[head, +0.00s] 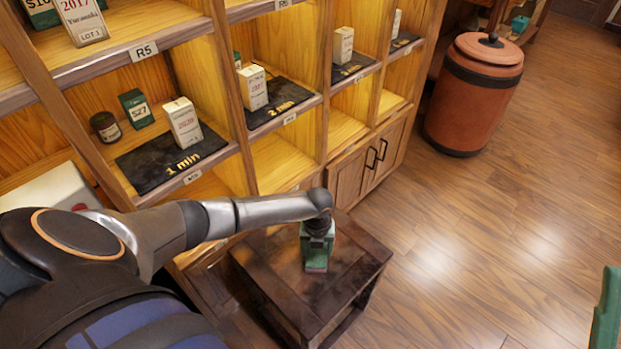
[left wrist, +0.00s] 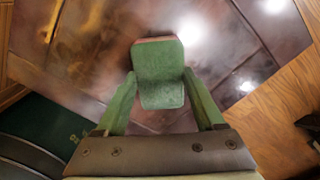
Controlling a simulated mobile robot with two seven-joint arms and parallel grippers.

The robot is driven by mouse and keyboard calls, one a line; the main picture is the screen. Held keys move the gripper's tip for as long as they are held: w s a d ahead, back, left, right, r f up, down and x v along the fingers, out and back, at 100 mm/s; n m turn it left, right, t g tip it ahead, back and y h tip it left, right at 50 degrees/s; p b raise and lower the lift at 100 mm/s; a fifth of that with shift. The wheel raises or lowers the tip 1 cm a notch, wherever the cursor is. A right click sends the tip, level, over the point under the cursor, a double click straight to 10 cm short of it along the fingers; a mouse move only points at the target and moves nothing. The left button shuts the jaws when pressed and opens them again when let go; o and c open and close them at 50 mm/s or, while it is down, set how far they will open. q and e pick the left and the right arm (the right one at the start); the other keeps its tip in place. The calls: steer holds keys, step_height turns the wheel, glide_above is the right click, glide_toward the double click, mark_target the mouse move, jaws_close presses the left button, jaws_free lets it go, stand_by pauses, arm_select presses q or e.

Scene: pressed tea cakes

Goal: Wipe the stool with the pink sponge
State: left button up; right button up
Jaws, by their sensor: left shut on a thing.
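The stool (head: 352,262) is a low dark wooden one with a square top, in front of the shelves. My left gripper (head: 318,243) reaches down over the stool top, its green fingers shut on the sponge (head: 316,267). In the left wrist view the sponge (left wrist: 160,75) shows a green face with a thin pinkish edge, between the two fingertips. It appears to be at the stool's surface; exact contact is hard to tell. The stool top (left wrist: 85,35) looks dark, with bright glare and hazy patches. A green part at the right edge seems to be my right gripper (head: 606,312), mostly cut off.
Wooden shelves with white boxes (head: 183,122), a green box (head: 136,109) and dark mats (head: 160,165) stand behind and left of the stool. A reddish-brown drum (head: 474,95) stands at the back right. The wooden floor right of the stool is clear.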

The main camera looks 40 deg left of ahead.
arm_select(q)
steer(key=shift+s+d+p, duration=0.2)
steer(key=shift+d, duration=0.8)
steer(key=shift+s+d+p, duration=0.15)
steer(key=shift+d+p, duration=0.05)
steer(key=shift+d, duration=0.75)
steer(key=shift+s+d+p, duration=0.2)
steer(key=shift+d, duration=0.8)
steer(key=shift+a, duration=0.1)
steer(key=shift+r, duration=0.2)
step_height(320, 180, up, 6)
steer(key=p, duration=0.5)
steer(key=shift+w+a+f+p, duration=0.15)
steer(key=shift+p, duration=0.25)
step_height(320, 180, up, 3)
steer(key=p, duration=0.3)
